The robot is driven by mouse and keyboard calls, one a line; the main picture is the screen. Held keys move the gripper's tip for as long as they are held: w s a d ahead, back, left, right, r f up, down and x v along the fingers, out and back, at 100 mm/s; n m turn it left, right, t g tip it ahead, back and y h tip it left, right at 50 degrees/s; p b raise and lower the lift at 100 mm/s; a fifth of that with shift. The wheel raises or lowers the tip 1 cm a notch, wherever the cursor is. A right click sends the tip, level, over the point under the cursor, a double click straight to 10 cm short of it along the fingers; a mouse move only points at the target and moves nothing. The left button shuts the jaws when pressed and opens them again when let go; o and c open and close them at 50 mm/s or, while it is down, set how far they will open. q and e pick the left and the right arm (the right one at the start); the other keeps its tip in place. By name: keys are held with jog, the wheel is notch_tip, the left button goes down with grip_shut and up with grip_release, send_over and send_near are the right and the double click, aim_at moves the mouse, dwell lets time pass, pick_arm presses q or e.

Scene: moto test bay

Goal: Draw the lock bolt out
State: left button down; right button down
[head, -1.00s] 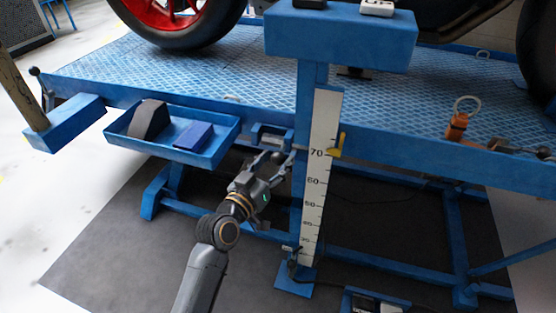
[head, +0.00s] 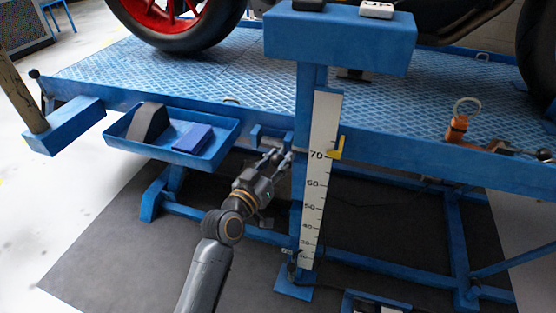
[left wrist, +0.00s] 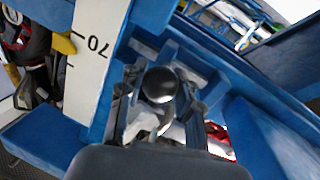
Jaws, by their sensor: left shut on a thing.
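The lock bolt's round black knob (left wrist: 158,85) shows in the left wrist view, in front of a blue bracket under the platform's edge. In the head view the bracket (head: 268,138) sits just left of the blue post, and the knob is largely hidden by my fingers. My left gripper (head: 276,158) reaches up to it from below and is shut on the lock bolt. In the left wrist view its dark fingers (left wrist: 162,92) stand on both sides of the knob. The bolt's shaft is hidden behind the knob. My right gripper is not in view.
A blue post with a white height scale (head: 319,180) stands close right of my gripper, with a yellow pointer (head: 338,149). A blue tray (head: 210,159) holding a dark wedge and a blue block hangs at left. The lift platform (head: 240,80) carries a motorcycle.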

aim_at(270, 143)
pick_arm(q)
jog(key=shift+w+a+f, duration=0.1)
jog(key=shift+w+a, duration=0.15)
jog(key=shift+a, duration=0.55)
jog(key=shift+w+a+r, duration=0.1)
jog(key=shift+w+a, duration=0.2)
jog(key=shift+a, duration=0.55)
jog(key=shift+w+a+f, duration=0.1)
jog(key=shift+w+a, duration=0.15)
jog(key=shift+a, duration=0.55)
jog(key=c, duration=1.3)
grip_release()
jog(key=shift+a, duration=0.1)
jog(key=shift+c, duration=0.2)
jog(key=o, duration=0.4)
jog(key=shift+a, duration=0.15)
jog(key=v, duration=1.2)
